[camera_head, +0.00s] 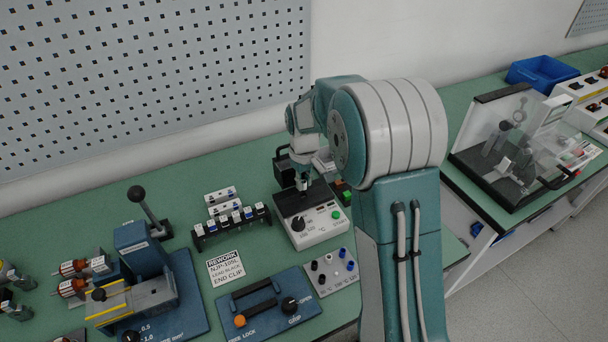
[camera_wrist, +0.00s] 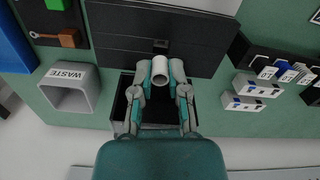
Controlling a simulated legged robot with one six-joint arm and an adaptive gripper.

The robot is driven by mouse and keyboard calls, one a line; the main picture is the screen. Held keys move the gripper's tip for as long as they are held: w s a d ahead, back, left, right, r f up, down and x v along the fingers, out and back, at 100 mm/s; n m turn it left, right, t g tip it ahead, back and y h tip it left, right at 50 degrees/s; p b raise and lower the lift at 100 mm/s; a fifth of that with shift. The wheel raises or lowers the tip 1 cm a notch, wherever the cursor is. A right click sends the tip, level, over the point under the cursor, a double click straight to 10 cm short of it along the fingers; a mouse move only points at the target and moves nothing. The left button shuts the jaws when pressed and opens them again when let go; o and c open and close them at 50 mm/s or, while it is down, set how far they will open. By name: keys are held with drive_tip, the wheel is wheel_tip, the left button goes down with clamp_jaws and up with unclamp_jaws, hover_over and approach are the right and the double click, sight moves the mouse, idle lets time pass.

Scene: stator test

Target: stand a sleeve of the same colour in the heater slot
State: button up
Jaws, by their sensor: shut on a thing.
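My gripper (camera_head: 302,182) is low over the black top of a white box with a knob and a green button, likely the heater (camera_head: 322,224). In the wrist view my gripper (camera_wrist: 161,74) is shut on a short hollow tube (camera_wrist: 160,79), likely a sleeve; its end looks pale grey. Beyond it lies a black panel (camera_wrist: 120,40) with a small dark opening or block (camera_wrist: 160,46); I cannot tell whether the tube touches it. Black and blue upright pieces, likely sleeves, stand on a pale holder (camera_head: 332,284). A card (camera_head: 223,269) reads "REWORK", "LEAD BLACK".
A black rack (camera_head: 230,227) with white labelled parts stands left of the heater. A grey WASTE bin (camera_wrist: 67,98) is beside the panel in the wrist view. A blue crimping press (camera_head: 145,255) and blue clip fixture (camera_head: 268,308) occupy the front. Green bench shows between them.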

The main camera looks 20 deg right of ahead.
sight(304, 195)
drive_tip(key=shift+a+f, duration=0.25)
drive_tip(key=shift+f, duration=0.75)
drive_tip(key=shift+d, duration=0.15)
drive_tip(key=shift+f, duration=0.75)
idle(0.5)
drive_tip(key=shift+s+f, duration=0.35)
drive_tip(key=shift+f, duration=0.15)
drive_tip(key=o, duration=0.9)
drive_tip(key=shift+w+f, duration=0.1)
